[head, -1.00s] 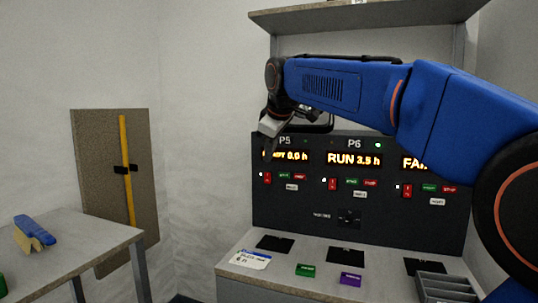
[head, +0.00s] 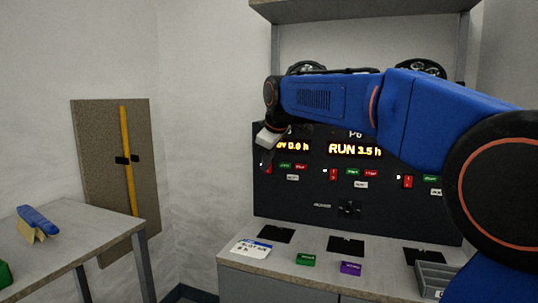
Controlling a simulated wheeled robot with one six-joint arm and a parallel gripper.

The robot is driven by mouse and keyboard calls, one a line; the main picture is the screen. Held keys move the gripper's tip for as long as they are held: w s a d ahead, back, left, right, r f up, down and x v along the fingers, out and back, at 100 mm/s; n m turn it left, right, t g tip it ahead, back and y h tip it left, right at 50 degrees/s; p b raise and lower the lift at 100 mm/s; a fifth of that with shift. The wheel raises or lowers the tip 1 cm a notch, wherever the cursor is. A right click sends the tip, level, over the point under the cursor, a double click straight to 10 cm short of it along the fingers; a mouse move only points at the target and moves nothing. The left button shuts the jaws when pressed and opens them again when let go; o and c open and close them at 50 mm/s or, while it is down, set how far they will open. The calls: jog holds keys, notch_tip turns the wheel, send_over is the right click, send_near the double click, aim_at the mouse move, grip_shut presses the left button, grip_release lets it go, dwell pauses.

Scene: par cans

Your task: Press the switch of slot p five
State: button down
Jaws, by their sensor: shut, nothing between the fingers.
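The dark control panel (head: 300,205) stands at the back of the bench. My arm hides the slot P5 label, and my gripper hides the left part of the P5 display (head: 297,146), which ends in "0.0 h". The small red switch of P5 (head: 268,169) shows partly, just beside and below the fingertips. Green and red buttons (head: 292,166) and a white button (head: 292,178) lie to its right. My gripper (head: 266,160) is shut and empty, pointing down in front of the P5 column. I cannot tell whether it touches the panel.
Slot P6 (head: 355,150) reads "RUN 3.5 h". A white label card (head: 252,248), a green block (head: 305,259), a purple block (head: 350,268) and a grey tray (head: 432,278) are on the bench. A shelf (head: 365,10) hangs above. A side table (head: 85,240) stands left.

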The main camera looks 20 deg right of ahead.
jog(key=w+d+f, duration=0.2)
jog(key=w+f, duration=0.1)
jog(key=w, duration=0.2)
jog(key=shift+f, duration=0.25)
jog(key=shift+w+d, duration=0.1)
jog(key=shift+d, duration=0.05)
jog(key=shift+w+d+f, duration=0.1)
jog(key=shift+w, duration=0.05)
dwell(0.4)
jog(key=shift+r, duration=0.85)
